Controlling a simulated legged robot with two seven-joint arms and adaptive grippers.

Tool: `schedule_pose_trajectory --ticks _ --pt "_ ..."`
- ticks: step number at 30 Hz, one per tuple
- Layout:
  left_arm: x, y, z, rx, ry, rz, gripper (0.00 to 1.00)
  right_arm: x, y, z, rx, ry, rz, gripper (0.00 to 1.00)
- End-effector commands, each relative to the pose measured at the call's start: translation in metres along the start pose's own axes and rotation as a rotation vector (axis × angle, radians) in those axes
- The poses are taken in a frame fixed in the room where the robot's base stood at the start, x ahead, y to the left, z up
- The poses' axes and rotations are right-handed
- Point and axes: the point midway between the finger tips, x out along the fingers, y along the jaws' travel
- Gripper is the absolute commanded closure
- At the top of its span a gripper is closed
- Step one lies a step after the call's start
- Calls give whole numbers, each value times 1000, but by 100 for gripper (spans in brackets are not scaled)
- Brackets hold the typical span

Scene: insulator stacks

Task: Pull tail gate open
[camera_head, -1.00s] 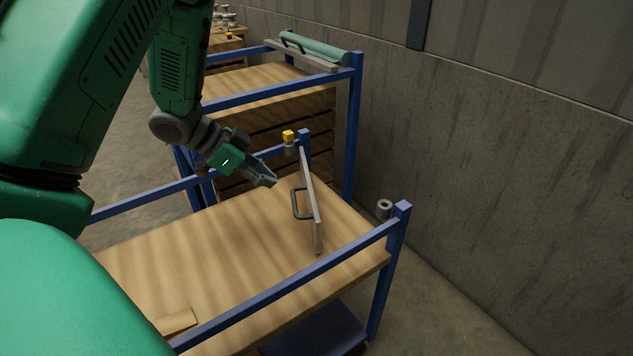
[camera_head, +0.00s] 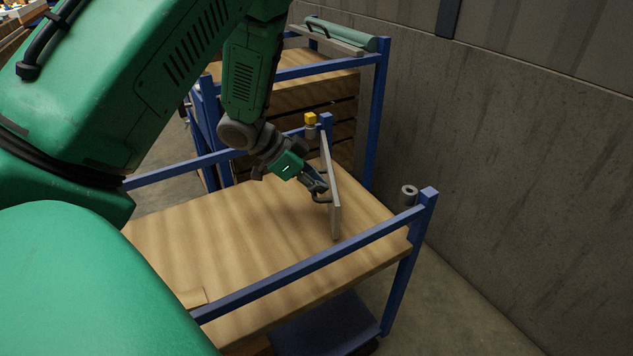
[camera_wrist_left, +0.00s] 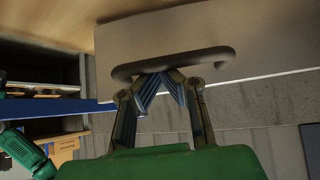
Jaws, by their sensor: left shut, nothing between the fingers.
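The tail gate is a thin grey panel (camera_head: 334,205) standing upright across the wooden cart deck (camera_head: 230,235). It fills the upper part of the left wrist view (camera_wrist_left: 270,38). Its dark bar handle (camera_wrist_left: 185,58) is on the side facing my left gripper, and only part of it shows in the head view (camera_head: 322,200). My left gripper (camera_head: 320,186) is shut at the handle with nothing held. In the left wrist view its fingers (camera_wrist_left: 163,82) overlap the bar; I cannot tell if they touch it. My right gripper is not in view.
Blue rails (camera_head: 310,270) run along the cart's sides. A yellow-topped piece (camera_head: 310,119) and a grey ring (camera_head: 409,190) sit at the gate's end posts. A second cart with a green-and-grey panel (camera_head: 345,36) stands behind. A concrete wall (camera_head: 530,170) is at the right.

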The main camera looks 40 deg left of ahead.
Motion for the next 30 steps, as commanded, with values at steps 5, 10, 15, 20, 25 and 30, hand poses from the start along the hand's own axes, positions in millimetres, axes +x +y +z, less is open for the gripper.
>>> schedule_pose_trajectory --ticks 5,10,15,20,25,30 --pt "-1 0 0 1 -1 1 100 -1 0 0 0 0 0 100" --pt "-11 -3 6 32 -3 34 100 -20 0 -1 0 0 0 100" --pt "-27 -9 20 103 -1 98 100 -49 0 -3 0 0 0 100" --pt "-42 -16 37 178 -3 166 100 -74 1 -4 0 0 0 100" --pt "-58 -28 56 258 -3 238 100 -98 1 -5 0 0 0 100" --pt "-68 -38 70 266 -2 244 100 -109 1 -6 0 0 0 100"
